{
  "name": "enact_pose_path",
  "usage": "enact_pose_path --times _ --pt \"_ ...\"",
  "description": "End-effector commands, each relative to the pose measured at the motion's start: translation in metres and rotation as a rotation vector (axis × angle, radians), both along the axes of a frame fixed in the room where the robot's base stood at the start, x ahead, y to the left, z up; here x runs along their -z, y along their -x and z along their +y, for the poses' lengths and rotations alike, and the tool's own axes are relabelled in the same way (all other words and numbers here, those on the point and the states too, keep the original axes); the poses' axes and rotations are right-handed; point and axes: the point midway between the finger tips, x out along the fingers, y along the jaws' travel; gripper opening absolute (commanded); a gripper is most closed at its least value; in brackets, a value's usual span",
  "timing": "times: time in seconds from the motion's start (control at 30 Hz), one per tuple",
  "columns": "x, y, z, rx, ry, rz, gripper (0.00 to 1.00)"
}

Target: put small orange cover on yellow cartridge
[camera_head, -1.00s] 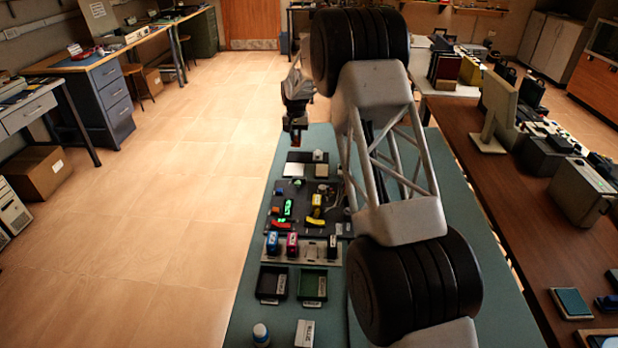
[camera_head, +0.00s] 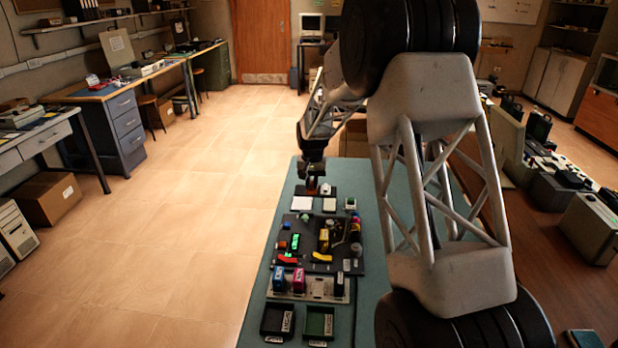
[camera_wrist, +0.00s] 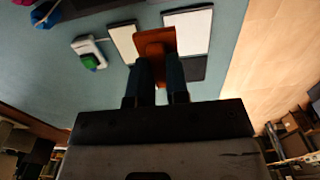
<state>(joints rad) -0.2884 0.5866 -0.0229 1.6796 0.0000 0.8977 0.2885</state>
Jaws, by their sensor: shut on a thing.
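My gripper (camera_head: 313,187) is at the far end of the bench, by the dark board with white pads. In the wrist view its two dark fingers (camera_wrist: 161,92) are shut on the small orange cover (camera_wrist: 155,44), whose flat orange-brown face shows beyond the fingertips. I cannot tell whether the cover touches the board or hangs just above it. The yellow cartridge (camera_head: 324,238) stands on the dark panel, nearer the camera than my gripper and apart from it. The cartridge does not show clearly in the wrist view.
White pads (camera_head: 302,203) lie beside the cover. A small white block with a green top (camera_wrist: 90,60) is near them. The dark panel (camera_head: 285,262) carries several coloured parts. Blue and pink cartridges (camera_head: 299,280) and two trays (camera_head: 319,322) stand closer. My arm covers the bench's right side.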

Motion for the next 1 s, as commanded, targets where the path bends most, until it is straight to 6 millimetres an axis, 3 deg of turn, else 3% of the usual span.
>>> enact_pose_path --times 0.7,1.0 --pt "-0.014 0.139 -0.042 0.0 0.0 0.001 0.0" --pt "-0.014 0.175 -0.053 0.0 0.0 0.001 0.0"
